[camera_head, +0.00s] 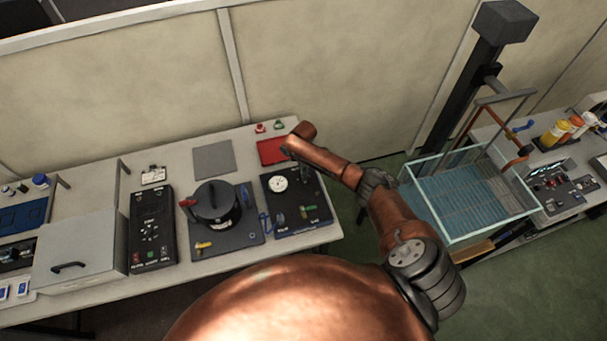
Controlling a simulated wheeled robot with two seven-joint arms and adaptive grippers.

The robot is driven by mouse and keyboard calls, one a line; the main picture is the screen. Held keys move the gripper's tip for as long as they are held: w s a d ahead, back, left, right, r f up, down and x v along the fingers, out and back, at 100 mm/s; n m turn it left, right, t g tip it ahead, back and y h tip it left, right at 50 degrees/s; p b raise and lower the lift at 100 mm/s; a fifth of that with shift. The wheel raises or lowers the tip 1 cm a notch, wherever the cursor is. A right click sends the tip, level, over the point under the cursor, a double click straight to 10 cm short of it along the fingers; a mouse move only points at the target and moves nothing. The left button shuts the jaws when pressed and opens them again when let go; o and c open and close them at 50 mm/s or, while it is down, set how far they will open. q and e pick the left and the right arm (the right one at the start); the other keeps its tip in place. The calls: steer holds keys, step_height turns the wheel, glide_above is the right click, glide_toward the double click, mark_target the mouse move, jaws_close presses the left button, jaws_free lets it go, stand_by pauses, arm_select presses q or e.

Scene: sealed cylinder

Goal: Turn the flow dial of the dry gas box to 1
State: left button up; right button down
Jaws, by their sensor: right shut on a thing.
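The dry gas box appears to be the black panel (290,226) with a round white gauge (278,184) and several small fittings, near the right end of the bench. My right arm reaches in from the right and bends over the panel's back right corner. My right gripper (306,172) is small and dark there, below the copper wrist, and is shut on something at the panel. The arm and gripper hide what it holds, so the flow dial and its setting cannot be read. My left gripper is not in view.
A black pot (215,203) stands on a dark plate left of the panel. A black control unit (152,230) and a grey lidded box (80,252) are further left. A red mat (271,152) lies behind the panel. A glass-walled basket (470,195) stands right of my arm.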

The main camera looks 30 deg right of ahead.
steer(key=n+b, duration=0.1)
steer(key=n, duration=0.5)
steer(key=n+b, duration=0.2)
steer(key=n, duration=0.3)
steer(key=shift+n, duration=0.4)
stand_by(0.3)
steer(key=c, duration=1.7)
jaws_free()
steer(key=shift+c, duration=0.2)
steer(key=shift+r, duration=0.25)
step_height(320, 180, up, 12)
steer(key=shift+f, duration=0.2)
